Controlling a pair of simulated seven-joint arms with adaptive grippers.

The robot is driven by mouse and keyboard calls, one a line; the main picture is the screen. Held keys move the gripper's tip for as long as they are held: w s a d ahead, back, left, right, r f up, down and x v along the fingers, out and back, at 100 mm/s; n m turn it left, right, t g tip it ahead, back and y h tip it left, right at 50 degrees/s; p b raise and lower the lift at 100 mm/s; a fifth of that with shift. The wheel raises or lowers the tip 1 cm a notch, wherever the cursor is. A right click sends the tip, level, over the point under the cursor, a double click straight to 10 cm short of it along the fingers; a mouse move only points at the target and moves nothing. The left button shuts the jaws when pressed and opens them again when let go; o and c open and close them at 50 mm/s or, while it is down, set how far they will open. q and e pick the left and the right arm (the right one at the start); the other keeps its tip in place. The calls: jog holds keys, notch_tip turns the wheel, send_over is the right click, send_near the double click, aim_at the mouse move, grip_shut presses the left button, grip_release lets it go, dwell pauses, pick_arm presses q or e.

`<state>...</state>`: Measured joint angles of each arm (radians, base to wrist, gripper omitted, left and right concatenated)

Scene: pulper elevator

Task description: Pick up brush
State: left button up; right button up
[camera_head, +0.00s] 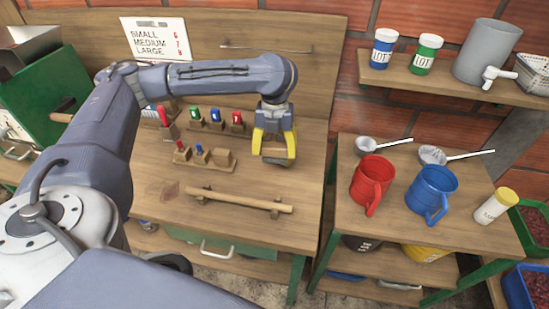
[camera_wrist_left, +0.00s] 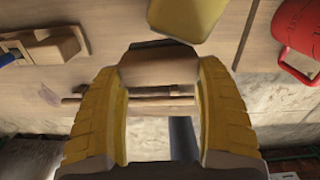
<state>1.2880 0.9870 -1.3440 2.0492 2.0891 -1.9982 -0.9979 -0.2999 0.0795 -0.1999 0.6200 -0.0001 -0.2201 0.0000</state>
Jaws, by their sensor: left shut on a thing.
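My left gripper (camera_head: 275,148) has yellow fingers and hangs over the wooden workbench, to the right of the small tool holders. In the left wrist view, its two fingers (camera_wrist_left: 160,70) are shut on a brown wooden block (camera_wrist_left: 158,66), which I take to be the brush. Its bristles do not show, and in the head view the fingers mostly hide it. I cannot tell whether it touches the bench. My right gripper is not in view.
A wooden bar (camera_head: 240,199) lies on supports near the bench front. Wooden holders (camera_head: 200,155) with coloured tools stand to the left. On the right table are a red mug (camera_head: 371,184) and a blue mug (camera_head: 431,193). A shelf (camera_head: 450,83) holds jars.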

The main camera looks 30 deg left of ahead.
aim_at(275, 148)
pick_arm(q)
notch_tip(275, 148, up, 13)
dwell(0.6)
jog(key=shift+f, duration=0.1)
